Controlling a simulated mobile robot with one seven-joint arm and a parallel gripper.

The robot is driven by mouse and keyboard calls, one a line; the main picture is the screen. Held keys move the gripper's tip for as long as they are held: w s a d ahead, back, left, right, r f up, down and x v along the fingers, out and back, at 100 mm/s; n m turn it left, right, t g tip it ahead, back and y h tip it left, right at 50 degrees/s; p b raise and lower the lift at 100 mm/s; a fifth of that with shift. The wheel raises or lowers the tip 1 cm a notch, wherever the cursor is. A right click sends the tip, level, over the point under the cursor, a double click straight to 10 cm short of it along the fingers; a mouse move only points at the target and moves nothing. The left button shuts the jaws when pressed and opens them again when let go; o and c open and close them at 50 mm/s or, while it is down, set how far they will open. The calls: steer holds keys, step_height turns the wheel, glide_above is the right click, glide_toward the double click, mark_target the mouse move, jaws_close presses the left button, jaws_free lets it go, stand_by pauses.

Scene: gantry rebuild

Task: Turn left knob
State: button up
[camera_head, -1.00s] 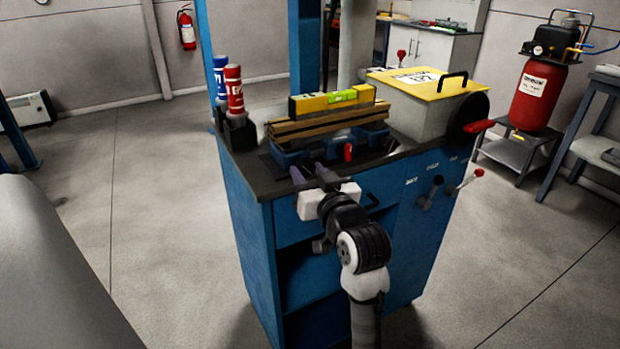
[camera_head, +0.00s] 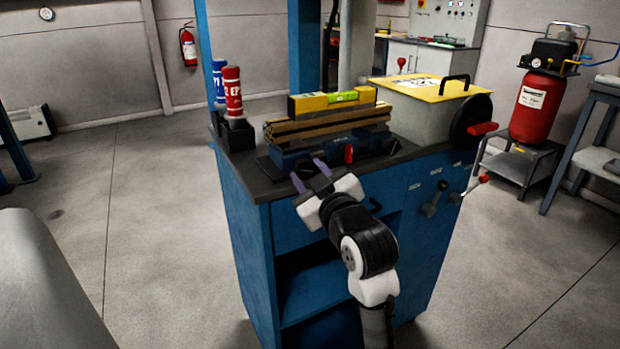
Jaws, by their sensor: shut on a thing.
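A blue vise (camera_head: 285,160) sits on the dark top of the blue cabinet, with wooden strips (camera_head: 325,122) and a yellow level (camera_head: 312,103) on it. A red knob (camera_head: 348,154) shows on the right of its front. My gripper (camera_head: 308,171) is at the left of the vise's front, its two purple-grey fingers pointing at it and spaced apart. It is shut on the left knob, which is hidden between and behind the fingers. The knob's angle cannot be seen.
A red can (camera_head: 233,90) and a blue can (camera_head: 219,82) stand in a black holder at left. A grey box with a yellow lid (camera_head: 425,85) and black wheel (camera_head: 470,120) stands at right. Levers (camera_head: 434,198) stick out of the cabinet front (camera_head: 400,250). Floor at left is clear.

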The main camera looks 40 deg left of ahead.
stand_by(0.3)
steer(key=o, duration=1)
steer(key=shift+b+v, duration=5.45)
steer(key=shift+v, duration=1.4)
